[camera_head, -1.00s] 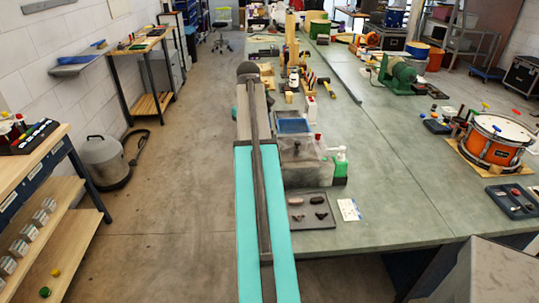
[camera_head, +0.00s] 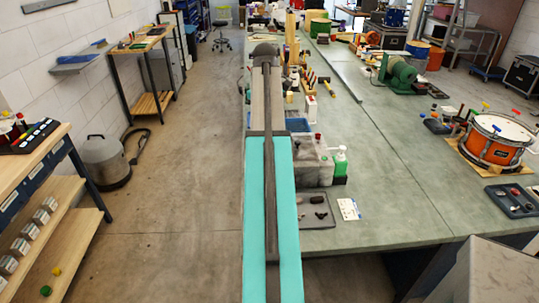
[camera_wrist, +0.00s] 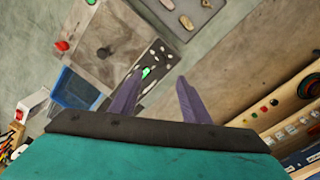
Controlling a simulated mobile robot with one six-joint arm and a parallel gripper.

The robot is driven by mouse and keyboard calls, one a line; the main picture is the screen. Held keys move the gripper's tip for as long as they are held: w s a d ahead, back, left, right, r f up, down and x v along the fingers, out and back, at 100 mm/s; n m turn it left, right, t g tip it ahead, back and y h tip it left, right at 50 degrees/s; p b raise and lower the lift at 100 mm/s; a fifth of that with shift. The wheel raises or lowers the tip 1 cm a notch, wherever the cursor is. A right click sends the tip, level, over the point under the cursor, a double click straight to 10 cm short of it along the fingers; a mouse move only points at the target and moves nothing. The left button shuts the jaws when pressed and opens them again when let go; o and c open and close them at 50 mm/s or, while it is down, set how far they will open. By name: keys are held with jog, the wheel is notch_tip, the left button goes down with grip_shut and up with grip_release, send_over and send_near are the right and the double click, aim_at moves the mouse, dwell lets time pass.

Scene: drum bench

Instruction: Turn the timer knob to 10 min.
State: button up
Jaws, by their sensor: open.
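A grey machine (camera_wrist: 100,40) with a dark panel (camera_wrist: 158,52) is in the wrist view. The panel carries pale marks and a small green part (camera_wrist: 147,72). I cannot tell whether this part is the timer knob, and no 10 min mark is readable. My gripper (camera_wrist: 158,92) is open, its two purple fingers apart with nothing between them. The left finger overlaps the panel's lower edge in the picture. In the head view the machine (camera_head: 312,168) stands on the bench, partly behind my arm, which hides my gripper and the panel.
A blue tray (camera_wrist: 74,90) sits beside the machine, and a green-and-white bottle (camera_head: 341,160) stands at its right. A wooden shelf unit (camera_head: 42,190) stands across the clear floor.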

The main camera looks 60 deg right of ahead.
jog(key=shift+s+d+f+p, duration=0.15)
jog(key=shift+f+p, duration=0.7)
jog(key=shift+f, duration=2.35)
jog(key=shift+d+f+p, duration=0.15)
jog(key=shift+f+p, duration=0.7)
jog(key=shift+f, duration=2.35)
jog(key=c, duration=1)
jog(key=shift+a, duration=0.2)
jog(key=shift+c, duration=0.2)
jog(key=shift+d, duration=0.15)
